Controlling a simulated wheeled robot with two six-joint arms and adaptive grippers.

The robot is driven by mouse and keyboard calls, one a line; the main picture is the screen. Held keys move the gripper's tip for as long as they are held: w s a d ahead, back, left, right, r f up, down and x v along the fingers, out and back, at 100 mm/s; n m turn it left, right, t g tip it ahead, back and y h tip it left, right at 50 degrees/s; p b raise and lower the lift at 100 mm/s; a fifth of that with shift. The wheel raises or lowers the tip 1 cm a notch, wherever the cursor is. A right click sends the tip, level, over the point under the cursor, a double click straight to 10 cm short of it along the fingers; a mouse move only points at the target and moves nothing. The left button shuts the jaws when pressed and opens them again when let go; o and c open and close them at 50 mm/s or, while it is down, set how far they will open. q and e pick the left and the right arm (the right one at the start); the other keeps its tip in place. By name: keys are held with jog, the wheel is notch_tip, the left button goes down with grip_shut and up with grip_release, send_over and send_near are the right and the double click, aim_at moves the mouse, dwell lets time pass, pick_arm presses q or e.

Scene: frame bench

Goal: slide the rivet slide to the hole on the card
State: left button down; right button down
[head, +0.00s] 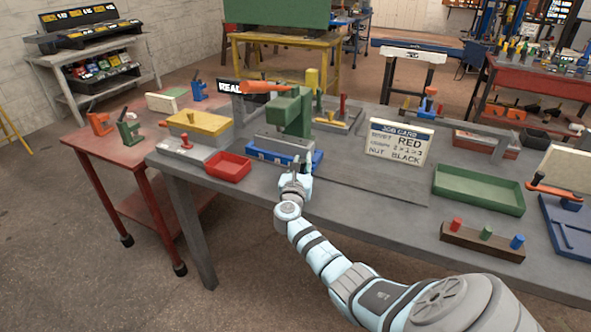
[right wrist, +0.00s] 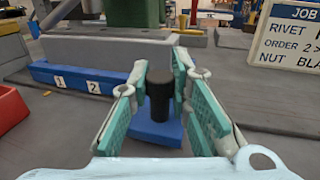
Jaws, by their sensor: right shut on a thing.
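The rivet slide shows in the right wrist view as a blue block (right wrist: 160,131) with an upright black knob (right wrist: 159,92). My right gripper (right wrist: 160,78) is shut on the knob, with one finger on each side. In the head view my right gripper (head: 297,172) is at the front of the green press (head: 289,112) and mostly hides the slide. A blue strip with labels 1 and 2 (right wrist: 75,80) runs left of the slide; further labels are hidden. The job card (head: 399,143) reads rivet RED and nut BLACK; its middle line is small. My left gripper is out of view.
A red tray (head: 229,167) stands left of the gripper. A green tray (head: 478,190) lies to the right. A wooden block (head: 482,243) with red, green and blue pegs is near the front edge. The bench top between gripper and green tray is clear.

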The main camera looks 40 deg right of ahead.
jog(key=shift+w+a, duration=0.2)
jog(key=shift+w, duration=0.25)
jog(key=c, duration=1.5)
grip_release()
jog(key=shift+f, duration=0.1)
jog(key=shift+o, duration=0.2)
jog(key=v, duration=1.2)
jog(key=shift+w, duration=0.1)
